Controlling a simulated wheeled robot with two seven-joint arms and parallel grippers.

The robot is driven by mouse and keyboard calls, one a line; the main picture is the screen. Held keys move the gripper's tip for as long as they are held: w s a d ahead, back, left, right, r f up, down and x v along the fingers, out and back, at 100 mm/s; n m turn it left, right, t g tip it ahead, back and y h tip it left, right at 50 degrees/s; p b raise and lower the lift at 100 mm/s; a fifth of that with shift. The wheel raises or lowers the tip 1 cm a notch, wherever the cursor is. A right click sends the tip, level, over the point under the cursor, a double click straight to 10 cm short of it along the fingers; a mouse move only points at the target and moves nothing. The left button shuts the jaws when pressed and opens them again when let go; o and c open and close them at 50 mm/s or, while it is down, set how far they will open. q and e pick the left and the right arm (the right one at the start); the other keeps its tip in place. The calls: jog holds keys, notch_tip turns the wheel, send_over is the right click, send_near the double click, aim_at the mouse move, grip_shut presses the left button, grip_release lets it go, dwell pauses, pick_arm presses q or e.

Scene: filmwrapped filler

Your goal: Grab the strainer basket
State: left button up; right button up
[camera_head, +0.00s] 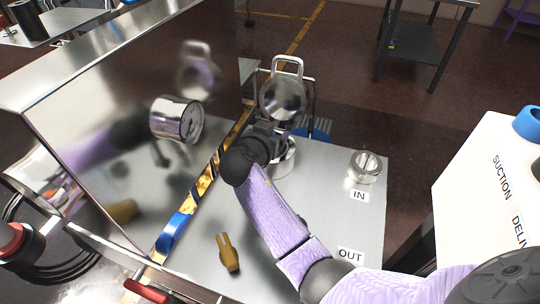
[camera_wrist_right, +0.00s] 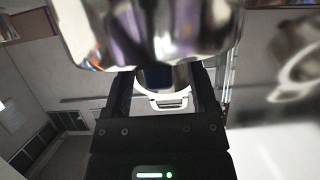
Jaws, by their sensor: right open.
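A shiny round metal piece with a loop handle (camera_head: 283,97) stands upright beyond my right gripper; I cannot tell whether it is the strainer's basket or its raised lid. Below it, a metal cylindrical housing (camera_head: 284,162) sits on the steel worktop, partly hidden behind my gripper. My right gripper (camera_head: 270,130) is open above and beside this housing. In the right wrist view, its two dark fingers (camera_wrist_right: 162,88) are apart, with a large blurred shiny metal surface (camera_wrist_right: 150,30) close above and a pale looped part (camera_wrist_right: 170,99) beyond them. My left gripper is not in view.
A metal ring-shaped fitting (camera_head: 366,167) stands by the IN label. A brown tool (camera_head: 228,253) lies near the front. A white box (camera_head: 490,200) stands at right. The right worktop is mostly clear.

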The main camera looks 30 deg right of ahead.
jog(key=shift+x, duration=1.1)
grip_shut()
